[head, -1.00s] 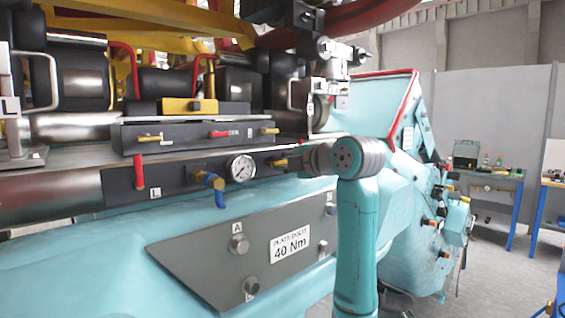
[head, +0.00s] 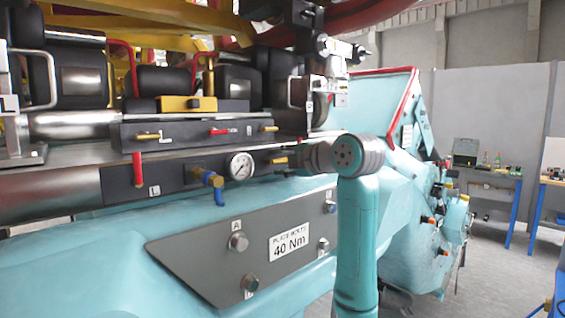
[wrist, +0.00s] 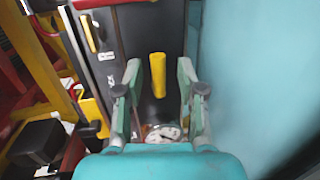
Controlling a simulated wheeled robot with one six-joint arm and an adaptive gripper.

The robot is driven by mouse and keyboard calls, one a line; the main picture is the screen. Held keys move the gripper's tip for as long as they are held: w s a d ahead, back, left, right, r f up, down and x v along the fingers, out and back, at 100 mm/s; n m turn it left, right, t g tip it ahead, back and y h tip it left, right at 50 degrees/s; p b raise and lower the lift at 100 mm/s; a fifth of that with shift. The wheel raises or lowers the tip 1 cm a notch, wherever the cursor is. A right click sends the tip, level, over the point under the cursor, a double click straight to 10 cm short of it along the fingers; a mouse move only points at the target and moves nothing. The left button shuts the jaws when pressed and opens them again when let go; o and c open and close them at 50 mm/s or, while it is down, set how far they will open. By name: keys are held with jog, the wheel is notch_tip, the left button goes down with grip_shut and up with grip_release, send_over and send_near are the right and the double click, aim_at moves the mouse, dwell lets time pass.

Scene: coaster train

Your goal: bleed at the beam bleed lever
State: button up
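The yellow beam bleed lever (wrist: 158,75) stands out from the dark beam panel (wrist: 134,30) in the wrist view. In the head view a yellow lever (head: 278,160) sits at the right end of the lower beam panel (head: 178,172), right of the round gauge (head: 240,166). My gripper (wrist: 160,76) is open, with one finger on each side of the lever and a visible gap on both sides. In the head view my fingers are not clearly seen. At the panel's left end is a red lever (head: 137,170).
Above is another panel (head: 190,134) with yellow and red levers. A blue valve fitting (head: 213,181) hangs below the beam panel. A grey bolt plate (head: 230,262) is fixed beneath. The teal body (wrist: 250,80) lies close on the right in the wrist view.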

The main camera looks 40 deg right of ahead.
jog(key=d+v, duration=0.1)
jog(key=v, duration=1.1)
jog(key=shift+a, duration=0.45)
